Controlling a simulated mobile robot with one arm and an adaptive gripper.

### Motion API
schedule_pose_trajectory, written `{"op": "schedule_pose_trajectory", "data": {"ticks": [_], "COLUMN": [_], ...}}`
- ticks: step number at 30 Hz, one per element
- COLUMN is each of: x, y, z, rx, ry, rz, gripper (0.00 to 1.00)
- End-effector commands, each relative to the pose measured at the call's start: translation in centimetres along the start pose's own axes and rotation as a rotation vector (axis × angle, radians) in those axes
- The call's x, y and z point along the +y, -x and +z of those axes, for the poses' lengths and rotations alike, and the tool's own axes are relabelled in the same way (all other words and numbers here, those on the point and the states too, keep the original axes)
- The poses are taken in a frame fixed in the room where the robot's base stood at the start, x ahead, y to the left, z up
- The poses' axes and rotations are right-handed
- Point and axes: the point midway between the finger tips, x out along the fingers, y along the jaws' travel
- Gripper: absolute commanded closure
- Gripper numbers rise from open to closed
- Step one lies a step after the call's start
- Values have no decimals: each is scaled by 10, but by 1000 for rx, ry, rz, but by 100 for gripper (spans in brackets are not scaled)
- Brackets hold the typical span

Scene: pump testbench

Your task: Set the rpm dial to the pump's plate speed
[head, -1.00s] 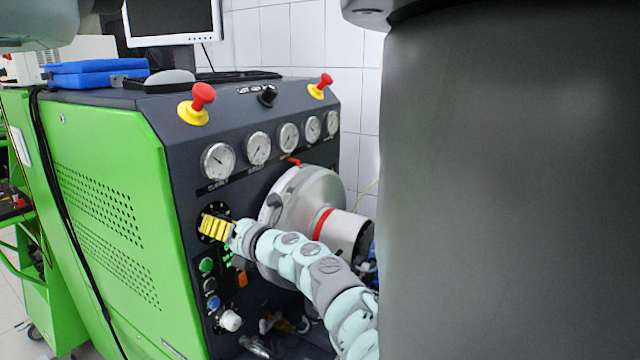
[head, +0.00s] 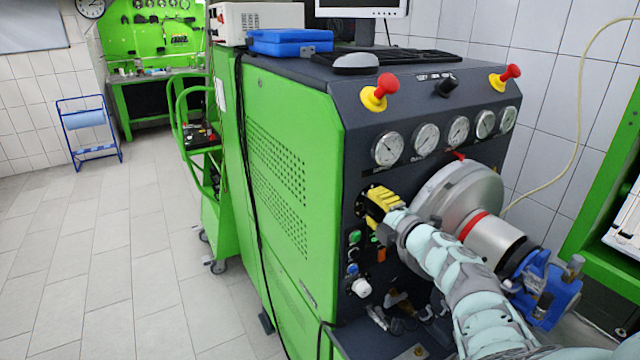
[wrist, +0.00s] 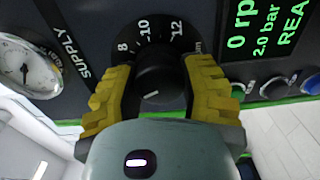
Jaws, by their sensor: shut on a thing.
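The rpm dial (wrist: 160,72) is a black knob on a dark panel; the wrist view shows 8, 10 and 12 printed around its far side. A short white mark on the knob points toward my gripper's palm, away from those numbers. The yellow fingers of my gripper (wrist: 158,88) are shut on the knob, one on each side. In the head view my gripper (head: 382,202) reaches the dial on the bench front and hides most of it. A silver, drum-shaped unit with a red ring (head: 465,200) sits beside it. No speed plate is legible.
A green display (wrist: 262,25) reads 0 rpm, partly cut off, and 2.0 bar. Buttons (head: 354,252) lie below the dial, gauges (head: 387,149) above it. Red emergency knobs (head: 382,88) top the bench. A blue clamp-like part (head: 545,290) is at right.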

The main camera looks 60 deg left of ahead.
Motion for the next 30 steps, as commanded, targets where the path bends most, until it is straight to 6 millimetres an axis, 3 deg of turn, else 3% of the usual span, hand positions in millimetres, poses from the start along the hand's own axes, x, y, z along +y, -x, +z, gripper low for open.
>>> {"op": "schedule_pose_trajectory", "data": {"ticks": [30], "x": [4], "y": [0], "z": [1], "rx": [18], "ry": [-910], "rz": [3], "gripper": [94]}}
